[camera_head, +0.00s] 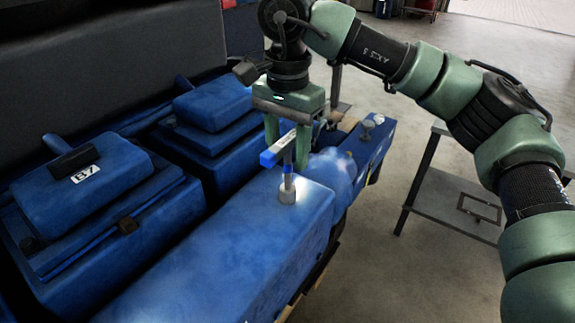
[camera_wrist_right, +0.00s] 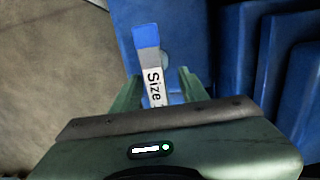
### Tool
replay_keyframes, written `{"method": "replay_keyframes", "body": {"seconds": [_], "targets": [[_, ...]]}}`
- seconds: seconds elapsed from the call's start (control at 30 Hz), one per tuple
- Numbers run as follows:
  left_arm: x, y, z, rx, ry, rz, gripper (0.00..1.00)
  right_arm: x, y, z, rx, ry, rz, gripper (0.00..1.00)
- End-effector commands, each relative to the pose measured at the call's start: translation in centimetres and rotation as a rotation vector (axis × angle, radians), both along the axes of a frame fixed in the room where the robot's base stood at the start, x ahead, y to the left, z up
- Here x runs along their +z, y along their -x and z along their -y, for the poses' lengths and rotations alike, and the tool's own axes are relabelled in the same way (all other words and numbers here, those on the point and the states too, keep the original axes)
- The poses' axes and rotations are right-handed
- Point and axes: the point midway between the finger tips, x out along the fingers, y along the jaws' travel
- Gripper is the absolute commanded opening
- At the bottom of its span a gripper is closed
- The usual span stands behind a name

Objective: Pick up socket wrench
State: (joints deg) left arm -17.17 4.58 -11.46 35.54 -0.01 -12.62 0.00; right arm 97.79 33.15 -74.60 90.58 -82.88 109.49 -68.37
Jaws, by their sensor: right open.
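The socket wrench (camera_head: 269,157) stands upright on the blue engine block, its shaft down in a round grey fitting (camera_head: 287,194). Its crossbar handle has a blue end and a white part. In the right wrist view the handle (camera_wrist_right: 152,72) shows a white label reading "Size", the rest cut off by my gripper. My right gripper (camera_head: 288,148) is right above the wrench, pointing down. Its green fingers (camera_wrist_right: 159,87) are open, one on each side of the handle, with gaps visible in the wrist view. My left gripper is out of view.
The blue engine block (camera_head: 215,265) runs across the front. Raised blue covers (camera_head: 85,185), one labelled B7, stand to its left. A grey low table (camera_head: 452,200) with a small frame on it stands at the right. Open concrete floor lies between.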

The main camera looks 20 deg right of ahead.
Motion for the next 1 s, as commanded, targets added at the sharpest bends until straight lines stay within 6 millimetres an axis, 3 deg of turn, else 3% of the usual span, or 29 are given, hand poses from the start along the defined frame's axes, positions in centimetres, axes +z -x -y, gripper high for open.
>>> {"method": "replay_keyframes", "body": {"seconds": [0.3, 0.43, 0.47, 1.0], "targets": [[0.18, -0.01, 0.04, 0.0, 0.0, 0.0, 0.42, -0.7, 0.04, 0.0, 0.0, 0.0, 0.0, 0.41], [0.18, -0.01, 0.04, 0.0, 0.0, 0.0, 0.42, -0.69, 0.03, 0.0, 0.001, 0.0, 0.0, 0.05], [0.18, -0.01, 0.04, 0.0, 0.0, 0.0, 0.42, -0.68, 0.03, 0.0, 0.001, 0.0, 0.0, 0.0], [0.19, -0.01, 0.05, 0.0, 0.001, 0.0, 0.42, -0.65, 0.03, 0.0, 0.001, 0.0, 0.0, 0.0]]}}
